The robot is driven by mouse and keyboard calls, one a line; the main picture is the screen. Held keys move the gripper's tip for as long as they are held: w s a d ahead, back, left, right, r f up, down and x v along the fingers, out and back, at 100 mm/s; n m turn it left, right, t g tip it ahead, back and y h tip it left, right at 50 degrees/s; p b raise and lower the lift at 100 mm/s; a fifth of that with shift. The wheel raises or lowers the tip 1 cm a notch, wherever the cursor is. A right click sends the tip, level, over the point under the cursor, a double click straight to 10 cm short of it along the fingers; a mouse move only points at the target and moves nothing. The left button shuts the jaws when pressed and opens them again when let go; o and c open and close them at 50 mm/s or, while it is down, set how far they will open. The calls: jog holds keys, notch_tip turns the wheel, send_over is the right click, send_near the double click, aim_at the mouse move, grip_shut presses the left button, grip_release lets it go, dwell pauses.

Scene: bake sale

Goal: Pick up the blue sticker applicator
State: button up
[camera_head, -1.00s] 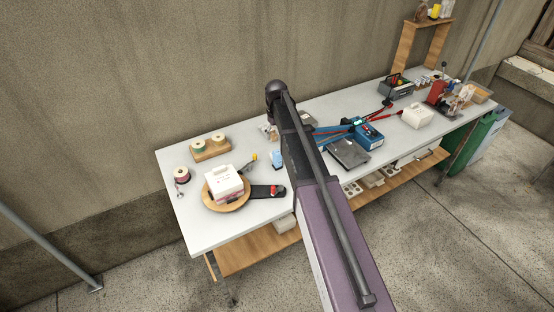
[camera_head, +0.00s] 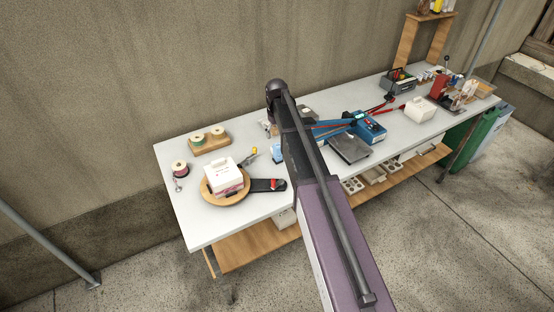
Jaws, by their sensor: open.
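A small light-blue item (camera_head: 277,152) stands on the white table, just left of my dark column. It may be the blue sticker applicator, but it is too small to be sure, and its right side is partly hidden. To its left lies a small grey and yellow tool (camera_head: 249,156). My purple and black body part rises through the middle of the view and hides part of the table. I do not make out my gripper.
A white cake box stands on a round wooden board (camera_head: 211,200) at the left of the table (camera_head: 220,226). Ribbon spools (camera_head: 197,140) lie behind. A blue device (camera_head: 370,131), a dark plate (camera_head: 350,147) and a white box (camera_head: 419,108) stand right of my column.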

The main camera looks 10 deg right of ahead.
aim_at(277, 144)
jog(key=shift+f+b, duration=2.35)
jog(key=shift+f, duration=0.25)
jog(key=shift+f, duration=0.1)
jog(key=shift+d+f+b, duration=0.15)
jog(key=shift+f+b, duration=2.35)
jog(key=shift+b, duration=0.1)
grip_shut()
